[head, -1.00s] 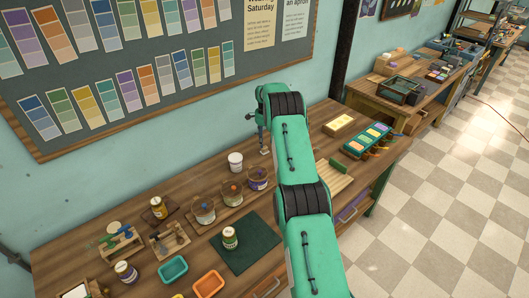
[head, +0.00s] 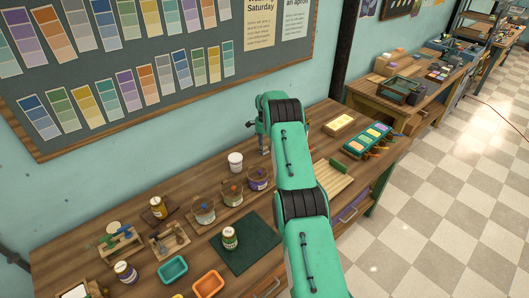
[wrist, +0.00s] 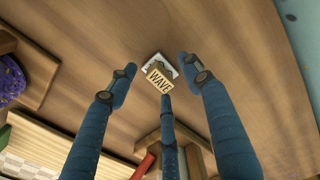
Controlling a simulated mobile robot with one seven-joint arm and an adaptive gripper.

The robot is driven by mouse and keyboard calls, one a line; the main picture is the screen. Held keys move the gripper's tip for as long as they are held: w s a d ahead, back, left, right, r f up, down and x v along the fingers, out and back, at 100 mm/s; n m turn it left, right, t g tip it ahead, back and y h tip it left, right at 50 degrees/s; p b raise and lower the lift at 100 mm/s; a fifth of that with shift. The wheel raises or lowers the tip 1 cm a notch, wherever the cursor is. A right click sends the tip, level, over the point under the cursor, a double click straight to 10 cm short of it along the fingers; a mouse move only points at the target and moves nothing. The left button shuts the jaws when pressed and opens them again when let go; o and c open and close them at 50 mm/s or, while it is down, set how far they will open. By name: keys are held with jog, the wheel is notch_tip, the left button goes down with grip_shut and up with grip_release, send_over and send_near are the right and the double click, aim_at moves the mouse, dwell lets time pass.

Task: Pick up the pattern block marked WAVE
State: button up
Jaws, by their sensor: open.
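The pattern block marked WAVE (wrist: 159,80) lies on the wooden workbench in the wrist view. Its tan face carries the dark word WAVE, and a pale piece with a grey wave-like pattern shows at its upper edge. My gripper (wrist: 160,75) is open, with its blue fingers spread on the left, right and lower sides of the block. The lower finger's tip is close to the block; I cannot tell whether it touches. In the head view my gripper (head: 264,146) is at the back of the bench, near the wall, and the block is not clearly visible there.
A white cup (head: 235,162) and a jar with purple contents (head: 258,179) stand left of my gripper. A ribbed wooden board (head: 333,180), a yellowish block (head: 340,124) and a teal paint tray (head: 367,140) are to the right.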

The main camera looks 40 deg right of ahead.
jog(key=shift+f, duration=0.5)
jog(key=shift+c, duration=0.5)
grip_shut()
